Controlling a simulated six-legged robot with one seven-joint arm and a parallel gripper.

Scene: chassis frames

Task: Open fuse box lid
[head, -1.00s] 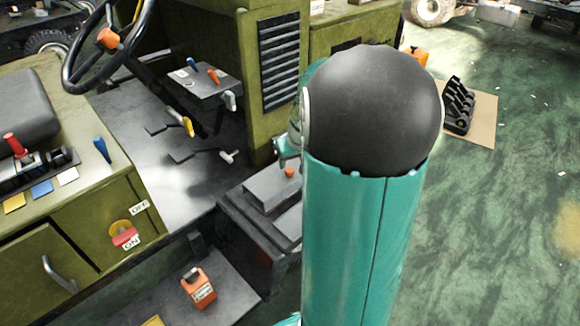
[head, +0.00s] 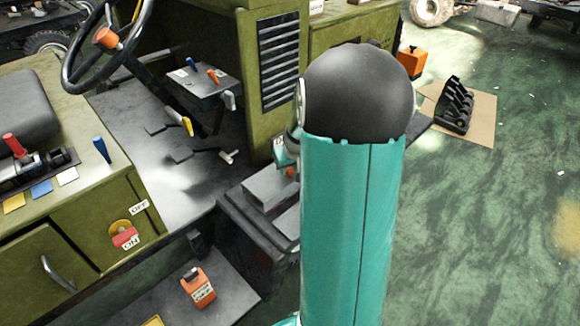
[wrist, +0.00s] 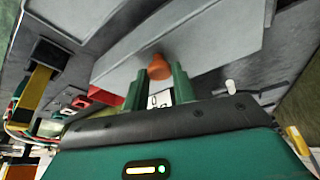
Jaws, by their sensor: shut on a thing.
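The fuse box (head: 240,225) is a dark grey box beside the vehicle's floor, left of my arm. A lighter grey lid panel (head: 266,187) shows on its top, with an orange knob (head: 290,172). In the wrist view the grey lid (wrist: 200,40) spans the top middle, and the orange knob (wrist: 159,66) sits between my two green fingertips. My gripper (wrist: 158,82) is shut on the knob. My arm hides the box's right side in the head view. I cannot tell how far the lid is raised.
A steering wheel (head: 108,38), levers and pedals stand at the left. An orange can-like item (head: 197,287) lies on the lower step. A black pedal unit (head: 456,105) rests on cardboard at right. The green floor (head: 480,230) right of my arm is clear.

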